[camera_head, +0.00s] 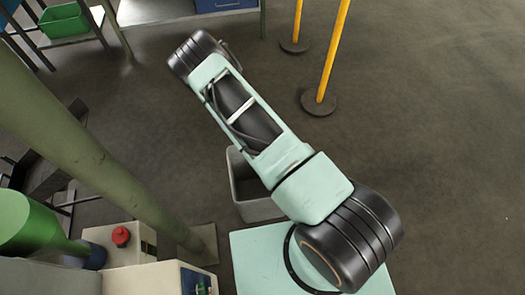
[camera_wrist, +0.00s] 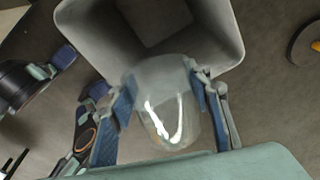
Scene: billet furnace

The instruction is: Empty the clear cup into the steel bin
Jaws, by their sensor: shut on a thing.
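The clear cup (camera_wrist: 170,122) is between the blue finger pads of my gripper (camera_wrist: 163,98) in the wrist view. My gripper is shut on its sides. Bright reflections cross the cup, and I cannot clearly tell what is inside or how far it is tilted. The grey steel bin (camera_wrist: 232,62) lies just beyond the cup in the wrist view, its open mouth facing the camera. The cup overlaps the bin's near edge in the picture. In the head view the bin (camera_head: 257,209) stands on the floor, partly hidden by my arm; the gripper and cup are hidden.
A green post (camera_head: 95,160) stands left of the bin, near a machine with a red button (camera_head: 121,236). Yellow posts (camera_head: 333,50) on dark round bases stand at the upper right. A bench with a green tub (camera_head: 64,24) is at upper left. The right floor is clear.

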